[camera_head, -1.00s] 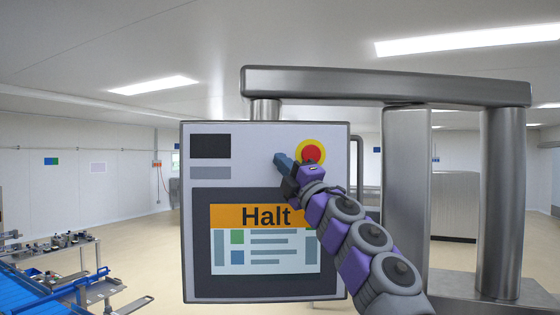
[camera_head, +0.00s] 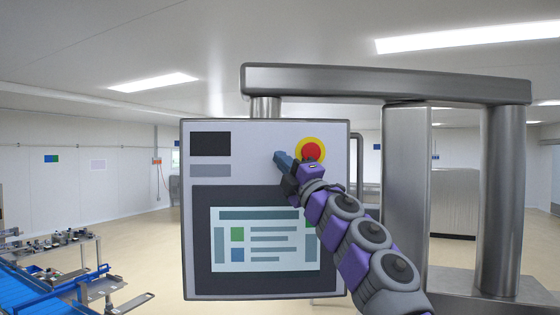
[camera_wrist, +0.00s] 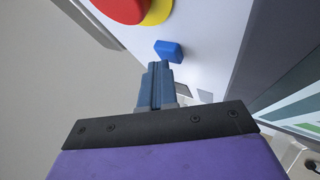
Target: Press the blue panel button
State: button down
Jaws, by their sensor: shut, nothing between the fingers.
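The blue panel button (camera_wrist: 169,50) shows in the wrist view on the light grey panel face, just beyond my fingertips. In the head view my gripper and arm hide it. My gripper (camera_head: 281,158) is shut and empty, its blue fingers pressed together in front of the panel (camera_head: 262,133), left of the red stop button. In the wrist view the fingertips (camera_wrist: 158,66) point at the blue button's lower edge. I cannot tell whether they touch it.
A red stop button (camera_head: 311,152) on a yellow ring sits close beside my gripper. The panel's screen (camera_head: 264,240) shows teal blocks and lines. A steel frame (camera_head: 400,84) carries the panel. A blue conveyor (camera_head: 30,290) stands at lower left.

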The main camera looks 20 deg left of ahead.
jog(key=shift+s+d+b, duration=0.35)
jog(key=shift+s+b, duration=0.35)
jog(key=shift+b, duration=0.15)
jog(key=shift+f, duration=0.1)
jog(key=s+b, duration=0.1)
jog(key=s+d+b, duration=0.1)
jog(key=s+b, duration=0.1)
jog(key=s+d+b, duration=0.1)
jog(key=shift+s+b, duration=0.3)
jog(key=shift+b, duration=0.1)
